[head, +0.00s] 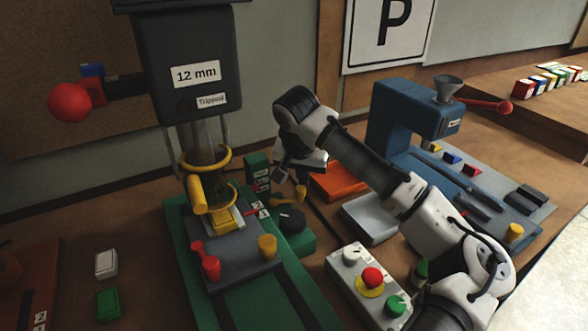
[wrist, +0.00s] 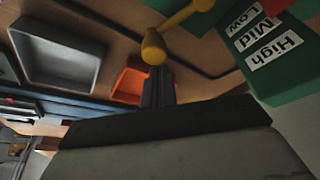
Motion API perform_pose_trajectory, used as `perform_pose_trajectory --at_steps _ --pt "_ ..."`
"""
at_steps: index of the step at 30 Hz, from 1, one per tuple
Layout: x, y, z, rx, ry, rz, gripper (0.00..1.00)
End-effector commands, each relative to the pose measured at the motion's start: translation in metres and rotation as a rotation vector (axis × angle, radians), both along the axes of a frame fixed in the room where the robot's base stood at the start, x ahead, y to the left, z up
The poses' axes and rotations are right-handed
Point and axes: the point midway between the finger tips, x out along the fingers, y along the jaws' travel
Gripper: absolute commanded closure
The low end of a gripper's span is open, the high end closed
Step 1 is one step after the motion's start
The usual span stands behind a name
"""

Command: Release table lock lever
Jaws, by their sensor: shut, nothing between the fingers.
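A lever with a yellow ball end (wrist: 153,47) shows in the wrist view, directly beyond the fingertips of my gripper (wrist: 158,75). In the head view the same yellow end (head: 300,193) is beside my gripper (head: 284,180), at the right of the green drill press. The fingers are together with nothing between them; I cannot tell whether they touch the lever. A red lever (head: 207,262) stands at the front of the press's dark table (head: 236,262). No readable label tells which one is the table lock lever.
A green box labelled High, Mid, Low (wrist: 272,48) is close on the right in the wrist view. A grey tray (head: 370,219) and an orange tray (head: 338,181) lie beyond the press. A button box (head: 368,285) and a blue machine (head: 405,120) stand to the right.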

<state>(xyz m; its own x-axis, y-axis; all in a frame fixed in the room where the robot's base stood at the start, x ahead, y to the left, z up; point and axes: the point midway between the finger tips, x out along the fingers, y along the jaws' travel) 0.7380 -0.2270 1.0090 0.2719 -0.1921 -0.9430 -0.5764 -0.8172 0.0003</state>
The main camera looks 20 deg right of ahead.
Motion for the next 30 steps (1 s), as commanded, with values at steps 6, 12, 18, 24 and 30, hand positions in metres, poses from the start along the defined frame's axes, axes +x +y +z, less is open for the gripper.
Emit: perform_pose_trajectory --at_steps 6,12,18,24,30 --pt "0.007 0.006 0.001 0.000 0.000 0.001 1.00" --pt "0.012 0.010 0.001 0.001 -0.001 0.000 1.00" --pt "0.012 0.009 0.000 0.000 -0.001 -0.001 1.00" --pt "0.010 0.011 0.008 -0.001 -0.002 0.000 1.00" --pt "-0.001 0.019 0.044 0.000 -0.003 0.002 1.00"
